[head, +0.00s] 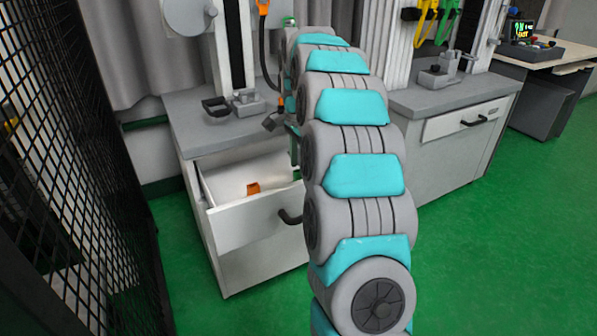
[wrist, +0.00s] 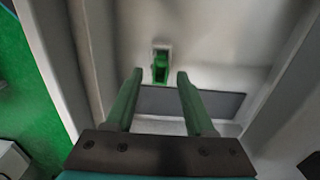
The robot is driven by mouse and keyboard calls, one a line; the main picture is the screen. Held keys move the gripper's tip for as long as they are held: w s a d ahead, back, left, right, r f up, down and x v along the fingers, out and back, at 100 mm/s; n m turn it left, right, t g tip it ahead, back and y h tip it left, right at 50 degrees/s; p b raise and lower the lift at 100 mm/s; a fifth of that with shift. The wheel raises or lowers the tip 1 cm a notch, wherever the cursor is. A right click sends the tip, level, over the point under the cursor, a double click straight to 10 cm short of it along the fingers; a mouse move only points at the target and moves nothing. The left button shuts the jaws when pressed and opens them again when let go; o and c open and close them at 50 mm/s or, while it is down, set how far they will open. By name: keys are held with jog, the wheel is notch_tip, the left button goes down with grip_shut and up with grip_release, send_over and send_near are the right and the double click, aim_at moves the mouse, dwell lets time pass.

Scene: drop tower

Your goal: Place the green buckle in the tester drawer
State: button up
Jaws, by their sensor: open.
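The tester drawer (head: 245,222) is pulled open below the left grey worktop in the head view. Its pale inside fills much of the wrist view, with its floor (wrist: 215,70) beyond my fingers. The green buckle (wrist: 160,66) is in the wrist view, just past the fingertips and roughly centred between them. It appears to lie on the drawer floor, and the fingers do not touch it. My gripper (wrist: 157,75) is open, its two green fingers apart with nothing between them. In the head view my arm hides most of the gripper and the drawer's right side.
An orange piece (head: 253,188) lies in the drawer. A tester column with a clamp base (head: 248,103) stands on the worktop above. A black mesh fence (head: 70,150) is close on the left. A second bench with a closed drawer (head: 462,122) is at right. Green floor is clear at right.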

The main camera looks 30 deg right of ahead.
aim_at(298, 178)
notch_tip(298, 178, up, 9)
dwell(0.5)
jog(key=s+a+f+n+g, duration=0.1)
jog(key=s+a+n, duration=0.45)
jog(key=s, duration=0.35)
jog(key=s+a+f+n, duration=0.1)
jog(key=s+a+n, duration=0.3)
jog(key=s+a, duration=0.4)
jog(key=s+a+f+n, duration=0.2)
jog(key=s+f+n, duration=0.2)
jog(key=s, duration=0.8)
jog(key=s+a+f+n, duration=0.2)
jog(key=s+f+n, duration=0.2)
jog(key=s+f, duration=0.3)
jog(key=s, duration=0.5)
jog(key=shift+f+g, duration=0.25)
jog(key=shift+g, duration=0.15)
jog(key=shift+d, duration=0.1)
